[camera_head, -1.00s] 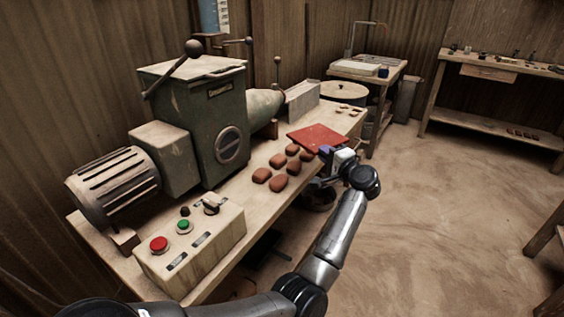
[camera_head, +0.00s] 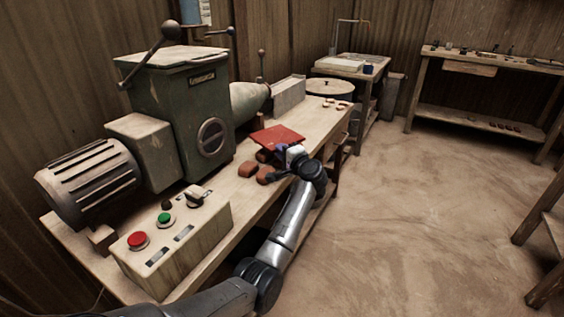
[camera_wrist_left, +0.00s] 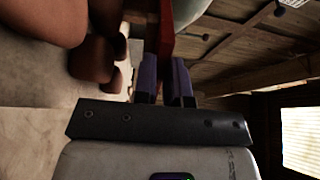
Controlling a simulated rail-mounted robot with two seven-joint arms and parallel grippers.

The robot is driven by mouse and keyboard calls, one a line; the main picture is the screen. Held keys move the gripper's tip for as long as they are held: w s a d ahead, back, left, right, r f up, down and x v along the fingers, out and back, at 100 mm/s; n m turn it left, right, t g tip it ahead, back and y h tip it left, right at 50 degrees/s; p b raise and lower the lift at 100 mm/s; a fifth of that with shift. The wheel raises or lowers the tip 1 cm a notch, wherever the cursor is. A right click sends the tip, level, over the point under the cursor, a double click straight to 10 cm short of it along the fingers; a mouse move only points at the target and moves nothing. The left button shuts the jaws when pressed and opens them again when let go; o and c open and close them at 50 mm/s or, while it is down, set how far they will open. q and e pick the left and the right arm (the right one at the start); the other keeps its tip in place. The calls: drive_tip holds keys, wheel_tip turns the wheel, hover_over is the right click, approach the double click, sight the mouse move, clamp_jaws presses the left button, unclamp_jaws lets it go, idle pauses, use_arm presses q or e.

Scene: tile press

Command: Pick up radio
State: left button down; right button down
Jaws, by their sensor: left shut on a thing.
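No radio can be made out in either view. My left gripper (camera_head: 284,149) is shut on the edge of a flat red board (camera_head: 276,135). It holds the board roughly level above the red-brown clay lumps (camera_head: 248,169) on the bench, hiding some of them. In the left wrist view, the purple fingers (camera_wrist_left: 165,75) pinch the red board (camera_wrist_left: 167,30), which shows edge-on. The clay lumps also show in the left wrist view (camera_wrist_left: 92,60). My right gripper is not in view.
A green machine (camera_head: 180,110) with a ribbed motor stands on the wooden bench (camera_head: 312,122). A control box (camera_head: 170,240) with red and green buttons is at the near end. Farther off are a small table (camera_head: 349,72) and a shelf bench (camera_head: 480,120).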

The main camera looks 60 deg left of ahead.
use_arm(q)
wheel_tip(320, 180, down, 3)
drive_tip(key=shift+r+b, duration=0.1)
drive_tip(key=shift+b, duration=0.55)
drive_tip(key=shift+f, duration=0.3)
drive_tip(key=shift+s, duration=0.1)
drive_tip(key=shift+f+b, duration=0.1)
drive_tip(key=shift+b, duration=0.2)
drive_tip(key=c, duration=1.4)
unclamp_jaws()
drive_tip(key=shift+c, duration=0.2)
